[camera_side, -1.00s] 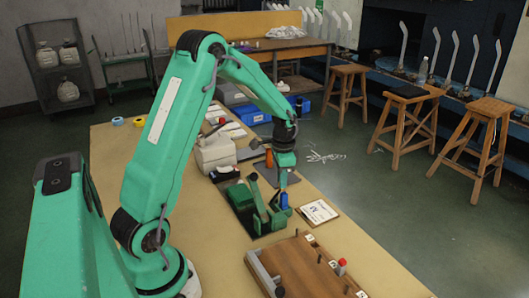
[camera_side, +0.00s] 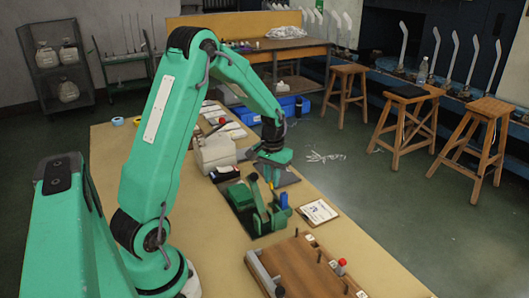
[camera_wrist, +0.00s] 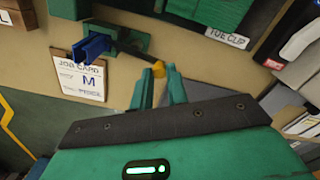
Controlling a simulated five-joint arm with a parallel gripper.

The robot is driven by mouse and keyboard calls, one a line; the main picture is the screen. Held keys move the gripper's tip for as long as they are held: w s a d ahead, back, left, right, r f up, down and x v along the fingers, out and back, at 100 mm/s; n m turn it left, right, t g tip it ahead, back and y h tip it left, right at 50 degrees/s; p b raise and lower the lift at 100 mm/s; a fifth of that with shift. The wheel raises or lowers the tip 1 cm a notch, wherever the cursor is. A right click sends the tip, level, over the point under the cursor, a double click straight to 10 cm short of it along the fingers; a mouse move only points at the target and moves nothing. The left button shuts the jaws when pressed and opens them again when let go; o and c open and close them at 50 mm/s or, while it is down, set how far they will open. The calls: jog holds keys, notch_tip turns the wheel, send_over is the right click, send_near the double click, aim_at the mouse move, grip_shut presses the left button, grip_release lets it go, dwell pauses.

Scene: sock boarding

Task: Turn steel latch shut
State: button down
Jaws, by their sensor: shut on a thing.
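My gripper (camera_wrist: 160,76) has its green fingers close together around a small yellow tip (camera_wrist: 159,69), which shows between the fingertips in the wrist view. A dark bar (camera_wrist: 135,50) reaches toward that tip; it may be the steel latch, but I cannot tell surely. To its left a blue handle (camera_wrist: 92,47) sticks out, apart from my fingers. In the side view my gripper (camera_side: 272,182) is low over the far part of the green fixture (camera_side: 262,217). The blue handle (camera_side: 284,200) stands upright just in front of it. The yellow tip's grip is partly hidden there.
A job card (camera_side: 318,212) lies right of the fixture. A wooden board (camera_side: 305,265) with pegs and a red knob (camera_side: 342,263) lies in front. A pale machine (camera_side: 214,150) stands behind to the left. A toe clip label (camera_wrist: 226,37) shows in the wrist view.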

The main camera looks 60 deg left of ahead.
aim_at(270, 182)
jog(key=shift+s+n, duration=0.35)
jog(key=shift+n, duration=0.65)
jog(key=c, duration=1.4)
grip_release()
jog(key=shift+o, duration=0.2)
jog(key=shift+r, duration=0.15)
jog(key=shift+r, duration=3.8)
